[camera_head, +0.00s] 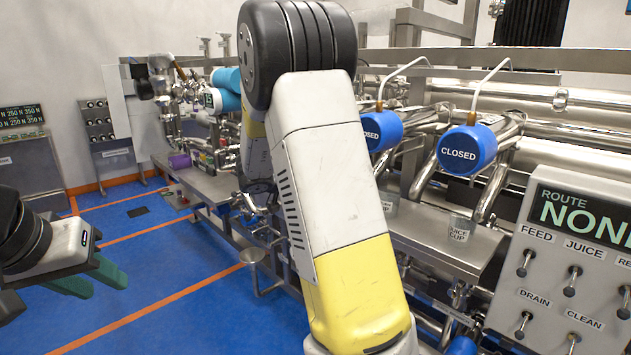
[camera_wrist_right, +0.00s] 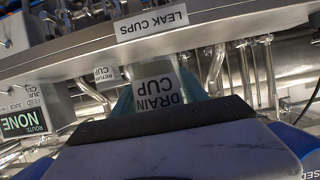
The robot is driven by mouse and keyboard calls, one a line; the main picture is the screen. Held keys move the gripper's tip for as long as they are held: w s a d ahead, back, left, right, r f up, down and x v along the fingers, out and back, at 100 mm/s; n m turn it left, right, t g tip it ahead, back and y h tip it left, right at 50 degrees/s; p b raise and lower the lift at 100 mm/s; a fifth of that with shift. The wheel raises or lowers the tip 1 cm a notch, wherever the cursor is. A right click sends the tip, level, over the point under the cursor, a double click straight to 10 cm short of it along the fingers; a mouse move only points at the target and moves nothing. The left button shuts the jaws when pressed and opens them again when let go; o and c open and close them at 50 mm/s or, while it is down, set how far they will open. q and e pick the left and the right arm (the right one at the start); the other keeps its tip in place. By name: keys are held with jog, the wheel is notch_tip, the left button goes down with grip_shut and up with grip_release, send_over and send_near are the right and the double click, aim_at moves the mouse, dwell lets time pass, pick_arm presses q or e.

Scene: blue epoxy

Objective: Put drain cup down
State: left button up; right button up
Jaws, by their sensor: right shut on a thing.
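The drain cup (camera_wrist_right: 158,92) is a metal cup with a white DRAIN CUP label, which reads upside down in the right wrist view. My right gripper (camera_wrist_right: 160,84) is shut on it, with teal fingers on both sides. The cup's underside contact is hidden, so I cannot tell whether it touches a surface. In the head view, my right arm's thick links hide much of the middle, and I cannot make out the drain cup there. My left gripper (camera_head: 96,278) is open and empty at the left, over the blue floor.
Another cup (camera_head: 389,204) is further left. A LEAK CUPS sign (camera_wrist_right: 166,24) is on a metal ledge in the wrist view.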

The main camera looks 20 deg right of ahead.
jog(key=s+d, duration=0.3)
jog(key=s, duration=0.2)
jog(key=w+d, duration=0.2)
jog(key=w, duration=0.2)
jog(key=w+d, duration=0.3)
jog(key=w, duration=0.1)
jog(key=w+d+f, duration=0.1)
jog(key=w+d, duration=0.2)
jog(key=w, duration=0.2)
jog(key=shift+w, duration=0.1)
jog(key=shift+w+d+f, duration=0.1)
jog(key=shift+f, duration=1.65)
jog(key=shift+f, duration=0.1)
jog(key=o, duration=1.4)
